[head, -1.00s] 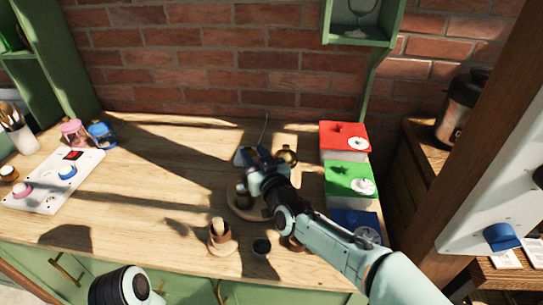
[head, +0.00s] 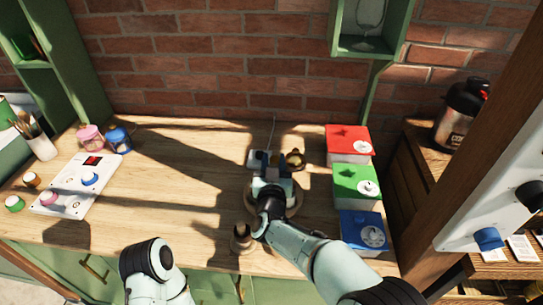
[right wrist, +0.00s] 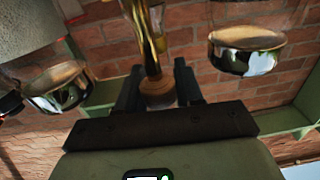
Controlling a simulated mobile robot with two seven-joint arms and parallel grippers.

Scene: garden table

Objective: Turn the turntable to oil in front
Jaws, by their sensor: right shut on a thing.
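The turntable (head: 296,203) is a round wooden disc on the table, mostly hidden under my right gripper and forearm in the head view. My right gripper (head: 272,160) is above it. I cannot tell which item is the oil. My left gripper is out of view.
Red (head: 348,143), green (head: 356,182) and blue (head: 362,230) boxes stand close on the right. A small wooden cup (head: 240,238) is in front of the turntable. The table between is clear.

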